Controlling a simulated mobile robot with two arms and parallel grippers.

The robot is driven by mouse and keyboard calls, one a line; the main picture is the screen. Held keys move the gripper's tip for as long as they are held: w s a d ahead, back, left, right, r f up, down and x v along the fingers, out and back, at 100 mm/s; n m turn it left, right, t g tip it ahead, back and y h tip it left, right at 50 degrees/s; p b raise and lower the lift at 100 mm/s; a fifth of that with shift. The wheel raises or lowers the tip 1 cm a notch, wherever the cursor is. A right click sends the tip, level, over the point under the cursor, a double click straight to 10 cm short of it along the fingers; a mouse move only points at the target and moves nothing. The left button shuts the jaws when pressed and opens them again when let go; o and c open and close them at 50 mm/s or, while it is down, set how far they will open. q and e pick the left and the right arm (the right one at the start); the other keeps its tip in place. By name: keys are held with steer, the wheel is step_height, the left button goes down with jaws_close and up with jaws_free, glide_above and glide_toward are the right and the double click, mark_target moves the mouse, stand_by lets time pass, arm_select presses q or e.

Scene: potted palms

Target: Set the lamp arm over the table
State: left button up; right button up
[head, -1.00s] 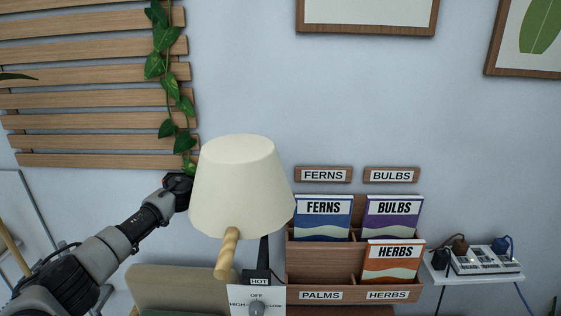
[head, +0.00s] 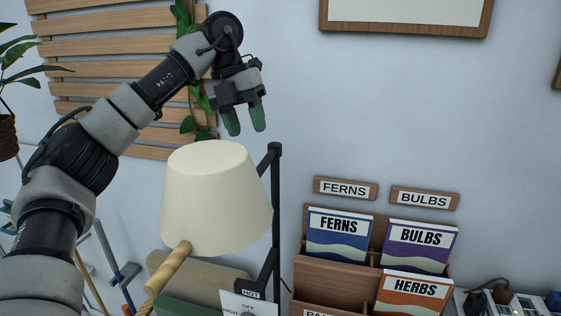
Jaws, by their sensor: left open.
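The lamp has a cream shade (head: 215,195) in the middle of the head view. A black post (head: 276,205) stands behind it on the right, and a short black arm runs from its top down behind the shade. A light wooden handle (head: 168,268) sticks out below the shade towards me. My left gripper (head: 245,119) is open and empty, its green fingertips pointing down. In the picture it is above the shade and left of the post top, apart from both. No table top can be made out clearly under the lamp. My right gripper is not in view.
A wooden rack (head: 325,283) of seed packets stands on the right. A slatted trellis (head: 110,60) with a vine is on the wall behind my left arm.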

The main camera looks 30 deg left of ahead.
arm_select(q)
steer(key=r, duration=0.1)
steer(key=b, duration=0.1)
glide_above(256, 170)
steer(key=a, duration=0.2)
step_height(256, 170, down, 4)
steer(key=shift+y, duration=0.4)
steer(key=f, duration=0.1)
steer(key=d+f, duration=0.1)
steer(key=f, duration=0.2)
steer(key=shift+d+f, duration=0.3)
steer(key=shift+d, duration=0.05)
steer(key=shift+f, duration=0.4)
steer(key=shift+s+f, duration=0.15)
steer(key=shift+f, duration=0.15)
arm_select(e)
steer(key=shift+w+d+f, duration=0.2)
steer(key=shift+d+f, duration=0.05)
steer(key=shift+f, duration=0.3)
arm_select(q)
steer(key=shift+c, duration=0.4)
jaws_close()
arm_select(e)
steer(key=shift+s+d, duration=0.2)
